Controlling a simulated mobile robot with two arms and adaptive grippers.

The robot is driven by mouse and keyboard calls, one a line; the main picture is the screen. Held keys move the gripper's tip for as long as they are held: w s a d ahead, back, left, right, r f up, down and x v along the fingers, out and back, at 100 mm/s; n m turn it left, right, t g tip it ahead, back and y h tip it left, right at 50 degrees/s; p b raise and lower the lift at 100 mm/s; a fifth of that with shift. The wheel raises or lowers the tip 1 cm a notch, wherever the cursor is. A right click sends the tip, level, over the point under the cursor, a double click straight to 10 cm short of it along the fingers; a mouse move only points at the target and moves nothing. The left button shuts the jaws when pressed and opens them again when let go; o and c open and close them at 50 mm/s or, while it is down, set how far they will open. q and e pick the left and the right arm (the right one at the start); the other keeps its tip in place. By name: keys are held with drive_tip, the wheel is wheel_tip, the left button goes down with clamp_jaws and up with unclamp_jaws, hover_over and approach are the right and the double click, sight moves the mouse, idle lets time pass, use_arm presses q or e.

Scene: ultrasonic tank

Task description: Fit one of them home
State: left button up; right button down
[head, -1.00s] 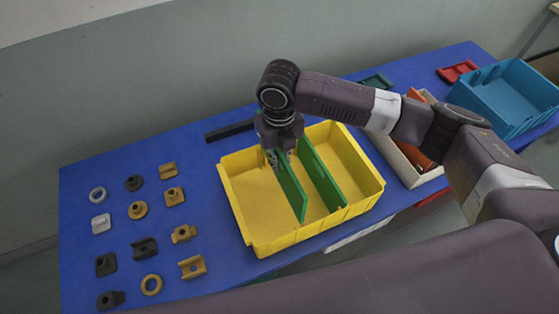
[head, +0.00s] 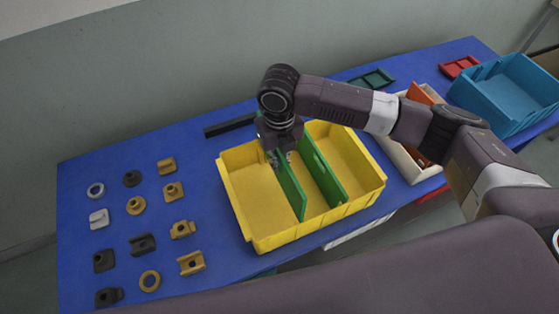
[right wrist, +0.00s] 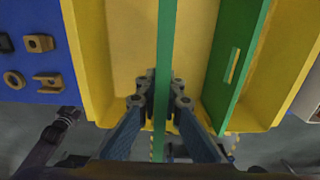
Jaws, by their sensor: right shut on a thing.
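My right gripper (head: 281,158) is shut on a green divider (head: 293,190), a thin upright panel that stands inside the yellow bin (head: 257,242). The right wrist view shows this held divider (right wrist: 166,40) edge-on between the two fingers (right wrist: 163,92). A second green divider (head: 323,175) stands to its right in the same bin, apart from it; its face shows a slot in the right wrist view (right wrist: 232,62). I cannot tell whether the held divider's lower edge touches the bin floor or sits in the wall slots. My left gripper is not in the head view.
Several small tan, grey and dark parts lie in rows at the left, including a tan ring (head: 149,281). A black bar (head: 229,127) lies behind the bin. A white bin (head: 430,173) with an orange panel (head: 419,94) and a blue bin (head: 505,95) stand at the right.

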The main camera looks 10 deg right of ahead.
drive_tip(key=shift+f+b, duration=2.7)
drive_tip(key=shift+f, duration=2.75)
drive_tip(key=c, duration=2)
unclamp_jaws()
wheel_tip(320, 180, up, 12)
drive_tip(key=shift+r, duration=0.1)
